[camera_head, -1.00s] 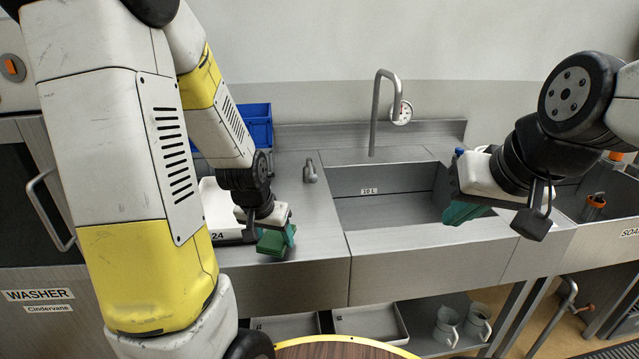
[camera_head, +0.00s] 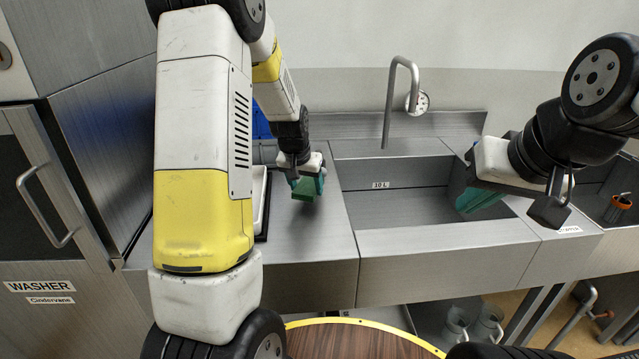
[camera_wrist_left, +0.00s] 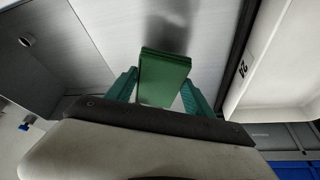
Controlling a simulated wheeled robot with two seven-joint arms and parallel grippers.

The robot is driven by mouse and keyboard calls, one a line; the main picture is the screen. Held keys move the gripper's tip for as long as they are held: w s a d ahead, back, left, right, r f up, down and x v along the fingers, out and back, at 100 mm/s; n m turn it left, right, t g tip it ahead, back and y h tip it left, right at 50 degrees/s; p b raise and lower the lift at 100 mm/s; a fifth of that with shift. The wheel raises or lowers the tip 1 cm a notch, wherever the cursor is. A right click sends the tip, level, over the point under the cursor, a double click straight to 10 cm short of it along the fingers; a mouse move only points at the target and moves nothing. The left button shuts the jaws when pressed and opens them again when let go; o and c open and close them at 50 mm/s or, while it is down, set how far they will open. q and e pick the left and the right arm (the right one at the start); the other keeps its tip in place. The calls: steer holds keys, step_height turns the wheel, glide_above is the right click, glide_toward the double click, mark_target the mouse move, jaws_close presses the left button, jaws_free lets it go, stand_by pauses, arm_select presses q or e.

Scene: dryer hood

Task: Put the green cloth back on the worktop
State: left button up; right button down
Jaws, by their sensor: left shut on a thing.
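The green cloth (camera_head: 304,190) is a small folded block. It is held between the teal fingers of my left gripper (camera_head: 307,184), above the bare steel worktop (camera_head: 308,240), between the white tray and the sink. In the left wrist view the cloth (camera_wrist_left: 163,78) sits between the two fingers, with a dark shadow on the steel beyond it. I cannot tell whether its lower edge touches the worktop. My right gripper (camera_head: 480,199), with teal fingers, is over the right part of the sink. I cannot make out its finger gap.
The sink (camera_head: 400,210) with its tall tap (camera_head: 388,100) lies just right of the cloth. A white tray (camera_wrist_left: 265,75) lies on the other side, mostly hidden by my left arm in the head view. A blue crate (camera_head: 262,123) stands behind. The worktop's front strip is clear.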

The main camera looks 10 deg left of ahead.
mark_target(308, 186)
arm_select(q)
steer(key=shift+w+d, duration=0.15)
steer(key=shift+w, duration=0.9)
steer(key=shift+f, duration=1.75)
steer(key=shift+f, duration=0.1)
steer(key=o, duration=1.3)
